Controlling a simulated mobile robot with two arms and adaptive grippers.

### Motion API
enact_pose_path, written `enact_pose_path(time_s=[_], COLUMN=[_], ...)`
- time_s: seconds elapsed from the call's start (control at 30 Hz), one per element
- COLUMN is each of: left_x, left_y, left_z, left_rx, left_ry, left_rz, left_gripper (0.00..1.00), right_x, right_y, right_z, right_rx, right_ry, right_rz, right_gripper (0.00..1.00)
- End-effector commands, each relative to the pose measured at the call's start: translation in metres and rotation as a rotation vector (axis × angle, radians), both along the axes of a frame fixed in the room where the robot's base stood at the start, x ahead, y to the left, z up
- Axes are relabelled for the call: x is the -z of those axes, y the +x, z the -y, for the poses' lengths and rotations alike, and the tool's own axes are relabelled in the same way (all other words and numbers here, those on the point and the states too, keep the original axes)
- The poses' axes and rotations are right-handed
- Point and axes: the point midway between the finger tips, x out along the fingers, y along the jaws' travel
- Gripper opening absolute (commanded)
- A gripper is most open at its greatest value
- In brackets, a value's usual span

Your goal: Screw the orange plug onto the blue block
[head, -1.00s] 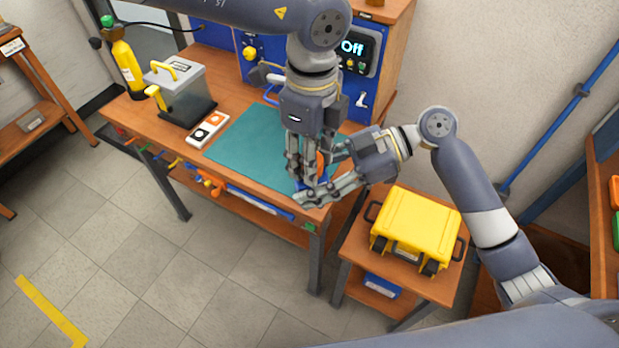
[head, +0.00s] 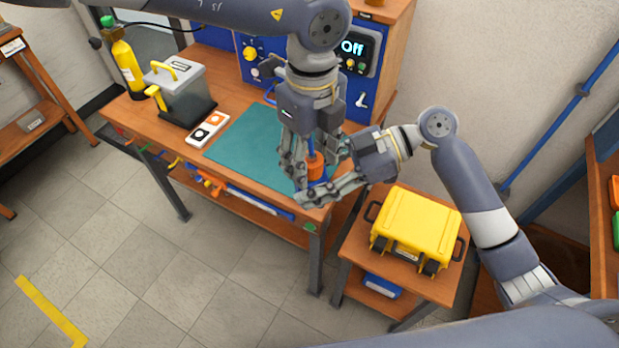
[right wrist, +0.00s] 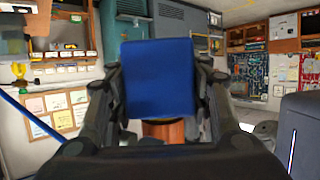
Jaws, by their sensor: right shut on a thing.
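The blue block (right wrist: 158,90) is held between the fingers of my right gripper (right wrist: 158,108), filling the middle of the right wrist view. In the head view only a small part of the blue block (head: 317,182) shows by my right gripper (head: 337,173), at the front right of the bench. The orange plug (head: 315,167) stands upright just above the blue block; whether its thread is engaged is hidden. An orange part also shows low behind the block in the right wrist view. My left gripper (head: 309,160) points down with its fingers around the plug; contact is unclear.
A green mat (head: 240,145) covers the bench beneath the grippers. A yellow case (head: 416,222) sits on the low side table.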

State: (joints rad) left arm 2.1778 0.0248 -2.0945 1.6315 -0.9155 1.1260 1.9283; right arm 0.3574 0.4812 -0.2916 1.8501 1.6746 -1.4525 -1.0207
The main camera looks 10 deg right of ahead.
Motion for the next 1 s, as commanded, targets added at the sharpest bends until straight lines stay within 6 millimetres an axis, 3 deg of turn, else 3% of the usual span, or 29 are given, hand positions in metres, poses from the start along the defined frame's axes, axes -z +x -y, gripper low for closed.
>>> enact_pose_path(time_s=[0.27, 0.63, 1.0], left_x=[-0.002, -0.042, -0.045], left_y=[0.0, 0.001, 0.0], left_z=[0.0, 0.0, 0.0], left_rx=[-0.001, -0.001, 0.003], left_ry=[0.0, 0.0, 0.0], left_rz=[0.001, 0.001, -0.001], left_gripper=[0.52, 0.52, 0.48], right_x=[-0.001, -0.001, -0.001], right_y=[0.0, 0.0, 0.0], right_z=[0.0, 0.0, 0.0], right_rx=[0.0, 0.0, 0.001], right_ry=[0.002, 0.002, 0.002], right_rz=[0.001, 0.001, 0.001], right_gripper=[0.0, 0.0, 0.0])
